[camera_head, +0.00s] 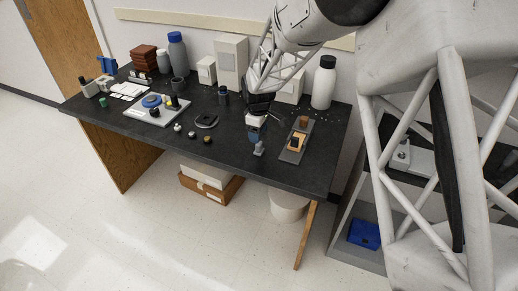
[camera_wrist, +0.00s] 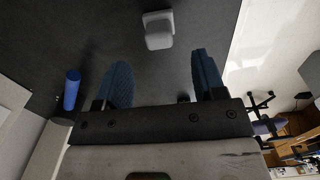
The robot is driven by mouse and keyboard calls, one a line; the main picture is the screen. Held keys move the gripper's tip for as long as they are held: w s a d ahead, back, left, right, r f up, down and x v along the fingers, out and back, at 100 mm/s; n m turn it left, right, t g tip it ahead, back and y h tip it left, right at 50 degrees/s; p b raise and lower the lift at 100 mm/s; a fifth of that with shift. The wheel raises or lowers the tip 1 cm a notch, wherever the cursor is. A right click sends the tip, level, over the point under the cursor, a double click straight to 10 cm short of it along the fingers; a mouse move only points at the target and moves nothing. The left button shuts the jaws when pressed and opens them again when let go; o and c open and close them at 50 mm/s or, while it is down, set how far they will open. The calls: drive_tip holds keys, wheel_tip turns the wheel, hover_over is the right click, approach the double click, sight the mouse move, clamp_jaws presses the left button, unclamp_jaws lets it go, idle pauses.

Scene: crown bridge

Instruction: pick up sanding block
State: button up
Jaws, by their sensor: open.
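My gripper (camera_head: 254,136) is over the front right part of the dark table. Its two blue fingers are apart with nothing between them in the wrist view (camera_wrist: 160,64). A small light grey block-like piece (camera_head: 258,150) stands on the table just below the fingertips. It also shows just beyond the fingertips in the wrist view (camera_wrist: 158,31), apart from them. To its right, a grey mat (camera_head: 289,157) bears a tan block with a dark top (camera_head: 296,143) and a brown block (camera_head: 303,121). I cannot tell for certain which piece is the sanding block.
A black ring-like item (camera_head: 206,121) and several small knobs lie left of my gripper. A white board (camera_head: 145,116) with parts is further left. Boxes (camera_head: 231,62) and a white bottle (camera_head: 324,83) stand at the back. The table's front edge is close.

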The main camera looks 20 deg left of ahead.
sight(259, 145)
drive_tip(key=shift+f, duration=0.75)
drive_tip(key=shift+f, duration=0.1)
drive_tip(key=shift+d+f, duration=0.1)
drive_tip(key=shift+f, duration=2.4)
drive_tip(key=shift+c, duration=0.3)
drive_tip(key=c, duration=1.1)
drive_tip(key=shift+o, duration=0.2)
drive_tip(key=shift+r, duration=0.1)
